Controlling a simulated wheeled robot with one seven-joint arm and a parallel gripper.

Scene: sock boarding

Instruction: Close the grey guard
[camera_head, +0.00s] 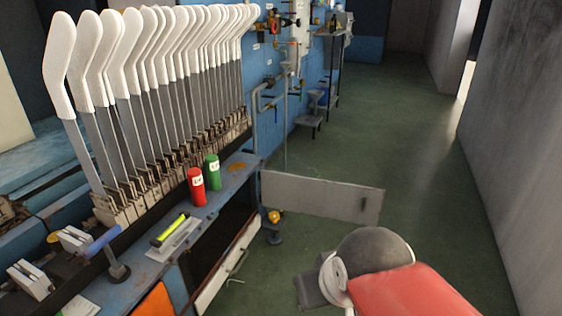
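The grey guard (315,195) looks like a flat, light grey panel beyond the right end of the blue bench. Its left edge meets the bench corner. The panel stands out to the right over the green floor, swung open, with a small darker mark or fitting near its right end. My gripper is not in view. A rounded grey and white joint with a red link, which looks like part of my arm, fills the lower right, in front of and below the guard.
Many white sock-covered boards (105,60) stand in a row along the bench (235,180). A red can (196,187) and a green can (212,173) stand near its edge. A pale panel with a handle (238,264) is below. The green floor (420,170) is clear toward the right wall.

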